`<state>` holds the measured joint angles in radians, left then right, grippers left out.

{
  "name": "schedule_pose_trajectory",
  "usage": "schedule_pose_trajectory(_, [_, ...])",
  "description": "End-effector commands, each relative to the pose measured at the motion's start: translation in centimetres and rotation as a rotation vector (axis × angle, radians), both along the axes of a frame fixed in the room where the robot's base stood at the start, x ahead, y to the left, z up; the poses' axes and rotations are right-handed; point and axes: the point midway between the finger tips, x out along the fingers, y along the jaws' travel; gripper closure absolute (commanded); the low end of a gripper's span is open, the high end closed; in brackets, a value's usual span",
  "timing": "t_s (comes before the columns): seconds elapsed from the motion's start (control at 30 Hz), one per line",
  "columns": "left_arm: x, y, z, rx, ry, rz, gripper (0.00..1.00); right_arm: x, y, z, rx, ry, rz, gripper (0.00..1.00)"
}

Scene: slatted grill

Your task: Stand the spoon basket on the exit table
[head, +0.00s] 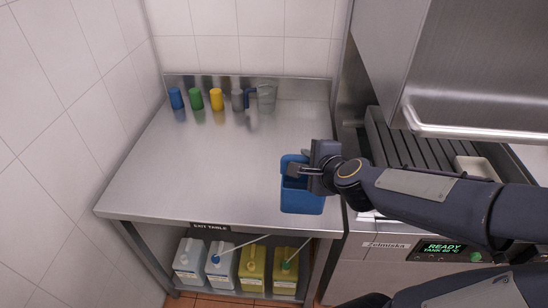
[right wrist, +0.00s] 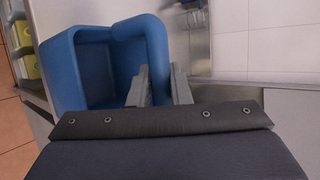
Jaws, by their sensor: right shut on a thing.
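The spoon basket (head: 302,201) is a blue, open-topped box. In the head view it appears roughly upright at the front right part of the steel exit table (head: 200,170). My right gripper (head: 308,174) is shut on the basket's wall near the rim. The right wrist view shows the basket (right wrist: 85,75) with its wall between the two grey fingers (right wrist: 160,88). I see no spoons in the part of its inside that shows. I cannot tell if its base touches the table top. My left gripper is not in view.
Blue, green and yellow cups (head: 217,99) and grey containers (head: 266,97) stand along the table's back edge. The table's middle and left are clear. The slatted grill (head: 393,140) adjoins on the right. Several canisters (head: 252,268) stand on the shelf below.

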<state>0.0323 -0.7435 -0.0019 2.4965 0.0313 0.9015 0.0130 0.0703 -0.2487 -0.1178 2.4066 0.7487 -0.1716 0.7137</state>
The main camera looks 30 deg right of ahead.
Motion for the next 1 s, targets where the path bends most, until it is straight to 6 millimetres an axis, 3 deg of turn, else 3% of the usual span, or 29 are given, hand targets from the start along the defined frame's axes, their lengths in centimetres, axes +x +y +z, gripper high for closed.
schedule_pose_trajectory(0.03, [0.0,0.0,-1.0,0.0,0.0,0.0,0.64,1.3,0.1,-1.1,-0.002,0.003,0.008,1.0])
schedule_pose_trajectory(0.2, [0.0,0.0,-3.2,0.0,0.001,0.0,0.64,5.6,-0.6,-3.2,-0.003,0.002,0.004,1.0])
schedule_pose_trajectory(0.4, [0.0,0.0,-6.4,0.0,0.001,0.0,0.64,9.2,-1.1,-6.7,-0.002,0.002,0.002,1.0])
schedule_pose_trajectory(0.77, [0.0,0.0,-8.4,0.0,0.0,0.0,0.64,11.9,-1.5,-9.4,-0.001,0.001,0.001,1.0])
schedule_pose_trajectory(0.9, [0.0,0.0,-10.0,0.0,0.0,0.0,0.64,12.0,-1.5,-11.7,-0.002,0.001,0.0,1.0])
schedule_pose_trajectory(1.0, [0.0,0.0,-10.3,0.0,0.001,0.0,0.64,12.0,-1.5,-12.2,-0.002,0.0,0.001,1.0])
